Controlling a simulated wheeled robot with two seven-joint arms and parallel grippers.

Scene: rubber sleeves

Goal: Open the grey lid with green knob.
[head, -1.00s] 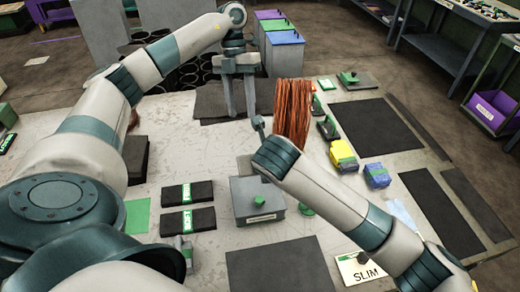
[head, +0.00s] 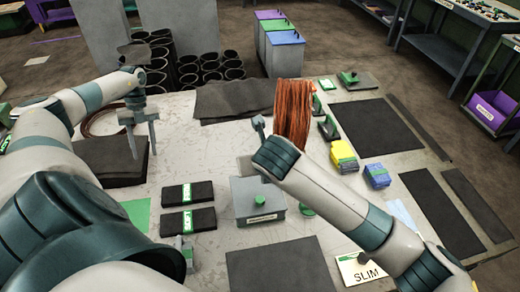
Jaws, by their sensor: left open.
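A grey box with a flat grey top and a small label (head: 256,200) sits on the middle of the table. A green knob (head: 306,208) shows at its right, partly under my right arm; I cannot tell whether it is attached to the box. Another green knob (head: 348,76) stands on a dark flat lid (head: 362,80) at the back right. My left gripper (head: 141,150) is open and empty, fingers down, above the table's left side, left of the grey box. My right gripper (head: 258,127) is mostly hidden by its own arm, behind the box.
A tall copper-coloured coil (head: 293,115) stands behind my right arm. Black green-banded packs (head: 187,207) lie left of the box. A stack of dark sheets (head: 110,165) lies below my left gripper. Yellow (head: 343,153) and blue (head: 377,174) blocks lie at the right.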

